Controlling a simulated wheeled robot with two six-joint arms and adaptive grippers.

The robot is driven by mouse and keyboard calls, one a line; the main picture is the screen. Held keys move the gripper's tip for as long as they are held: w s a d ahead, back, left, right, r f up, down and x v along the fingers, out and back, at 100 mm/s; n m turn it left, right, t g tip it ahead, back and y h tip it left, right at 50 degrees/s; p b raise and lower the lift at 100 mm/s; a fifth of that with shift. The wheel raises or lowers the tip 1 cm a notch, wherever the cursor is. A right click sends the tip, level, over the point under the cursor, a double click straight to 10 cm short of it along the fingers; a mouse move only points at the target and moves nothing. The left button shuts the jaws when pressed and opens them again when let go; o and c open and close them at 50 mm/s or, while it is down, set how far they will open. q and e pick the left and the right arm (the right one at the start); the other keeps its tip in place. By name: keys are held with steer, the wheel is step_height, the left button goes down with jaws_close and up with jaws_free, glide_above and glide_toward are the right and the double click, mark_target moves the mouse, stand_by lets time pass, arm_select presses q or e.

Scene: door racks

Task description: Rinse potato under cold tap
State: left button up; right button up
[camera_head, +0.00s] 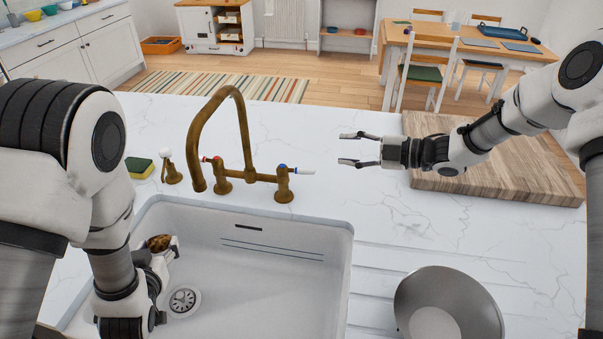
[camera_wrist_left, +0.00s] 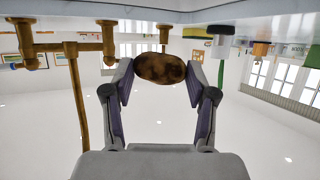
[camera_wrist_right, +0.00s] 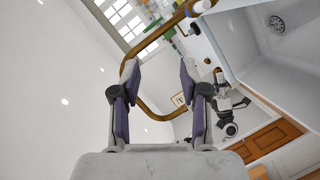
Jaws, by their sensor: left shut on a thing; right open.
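The brown potato (camera_head: 158,243) is inside the white sink (camera_head: 270,265), near its left wall. My left gripper (camera_head: 166,247) is shut on it; the left wrist view shows the potato (camera_wrist_left: 160,68) between both fingers. The brass tap (camera_head: 243,130) stands behind the sink, with its spout end above the sink's back edge, to the right of and above the potato in the picture. Its blue-marked lever (camera_head: 303,171) points right. No water shows. My right gripper (camera_head: 348,149) is open and empty, just behind and right of that lever; its fingers (camera_wrist_right: 158,75) are apart.
A yellow-green sponge (camera_head: 139,168) and a white-topped dispenser (camera_head: 168,165) stand left of the tap. A wooden board (camera_head: 500,165) lies under my right arm. A metal bowl (camera_head: 448,305) is right of the sink. The drain (camera_head: 183,301) is open to view.

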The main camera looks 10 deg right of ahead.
step_height(320, 180, down, 2)
steer(key=s+b, duration=0.1)
steer(key=b, duration=0.6)
glide_toward(312, 173)
steer(key=p+x, duration=0.2)
steer(key=x, duration=1)
steer(key=shift+w+a, duration=0.2)
steer(key=shift+w, duration=0.1)
jaws_close()
arm_select(q)
step_height(312, 173, down, 6)
steer(key=shift+s+r, duration=0.1)
steer(key=shift+s, duration=0.05)
